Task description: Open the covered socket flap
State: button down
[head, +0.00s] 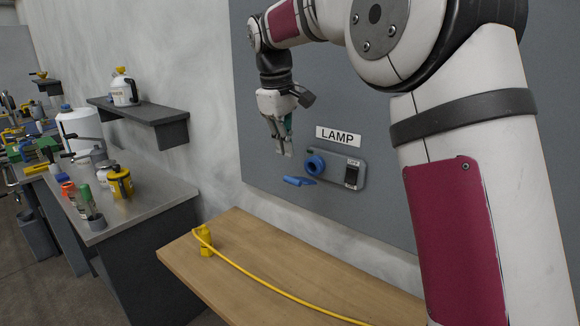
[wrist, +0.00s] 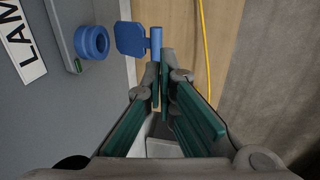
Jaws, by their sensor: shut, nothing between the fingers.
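The blue round socket (head: 315,165) sits on a grey plate on the wall panel, under the LAMP label, with its round opening uncovered. Its blue flap (head: 298,181) is below the ring and stands away from it, swung down. In the wrist view the flap (wrist: 131,39) with its bar lies apart from the ring (wrist: 92,42). My gripper (head: 285,152) is shut and empty, left of the socket in the head view. In the wrist view its fingertips (wrist: 160,72) are close to the end of the flap's bar; I cannot tell whether they touch.
A black switch (head: 352,174) is right of the socket on the same plate. Below, a wooden table (head: 240,250) carries a yellow plug (head: 204,241) with a yellow cable. A cluttered workbench (head: 140,203) and a shelf (head: 150,113) are at left.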

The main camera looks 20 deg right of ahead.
aim_at(291, 181)
jog(key=f, duration=0.2)
jog(key=f+p, duration=0.1)
jog(key=f, duration=0.1)
jog(key=d+f, duration=0.1)
jog(key=f, duration=0.1)
jog(key=shift+w+f+p, duration=0.3)
jog(key=shift+s+a+f+t+h, duration=0.25)
jog(key=shift+a+f+t+h, duration=0.1)
jog(key=shift+f+t+h, duration=0.3)
dwell(0.4)
